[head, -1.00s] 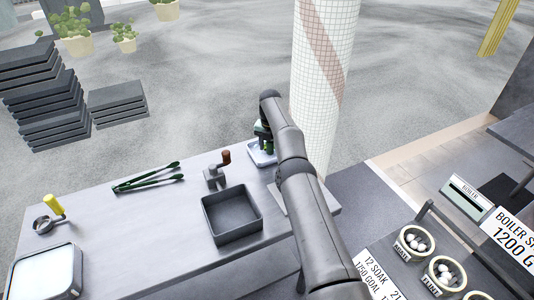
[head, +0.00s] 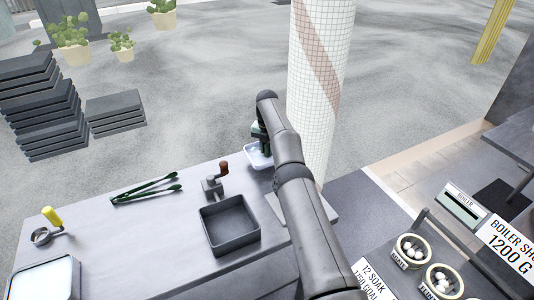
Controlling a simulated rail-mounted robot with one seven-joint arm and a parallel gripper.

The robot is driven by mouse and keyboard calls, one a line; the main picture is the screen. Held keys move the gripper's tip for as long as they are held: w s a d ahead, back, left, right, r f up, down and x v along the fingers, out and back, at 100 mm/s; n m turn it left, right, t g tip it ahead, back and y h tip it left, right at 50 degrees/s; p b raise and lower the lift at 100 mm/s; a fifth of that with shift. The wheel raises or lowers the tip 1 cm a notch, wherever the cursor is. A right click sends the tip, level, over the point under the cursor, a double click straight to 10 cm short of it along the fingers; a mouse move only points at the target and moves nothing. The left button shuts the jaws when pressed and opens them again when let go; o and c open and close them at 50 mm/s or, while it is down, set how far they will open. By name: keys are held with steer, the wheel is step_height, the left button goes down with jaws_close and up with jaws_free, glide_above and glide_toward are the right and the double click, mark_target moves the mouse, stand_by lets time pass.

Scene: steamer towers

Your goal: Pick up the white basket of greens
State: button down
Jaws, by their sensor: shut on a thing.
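The white basket (head: 256,156) shows at the far right end of the grey table, left of my arm's end. My gripper (head: 263,147) is above it, shut on it, and largely hidden behind my own dark arm. Only the left part of the basket shows. Its greens are hard to make out against the dark green gripper parts. The basket seems slightly above the table, but its underside cannot be seen clearly.
A grey square tray (head: 231,240), a small grinder (head: 214,184) and green tongs (head: 146,193) are on the table (head: 130,240). A white tiled pillar (head: 318,90) stands right behind my arm. Bowls of white balls (head: 411,250) are at the lower right.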

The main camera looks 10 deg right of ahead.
steer(key=f+b, duration=0.1)
steer(key=b, duration=0.3)
steer(key=shift+s+f, duration=0.15)
steer(key=s+r+b, duration=0.1)
steer(key=b, duration=0.4)
steer(key=shift+d, duration=0.1)
steer(key=s+d+r+b, duration=0.2)
steer(key=s+r+b, duration=0.7)
steer(key=b, duration=0.9)
steer(key=s, duration=0.3)
steer(key=shift+s+r+b, duration=0.2)
steer(key=shift+s+b, duration=0.05)
steer(key=shift+b, duration=0.15)
steer(key=c, duration=2)
jaws_free()
jaws_close()
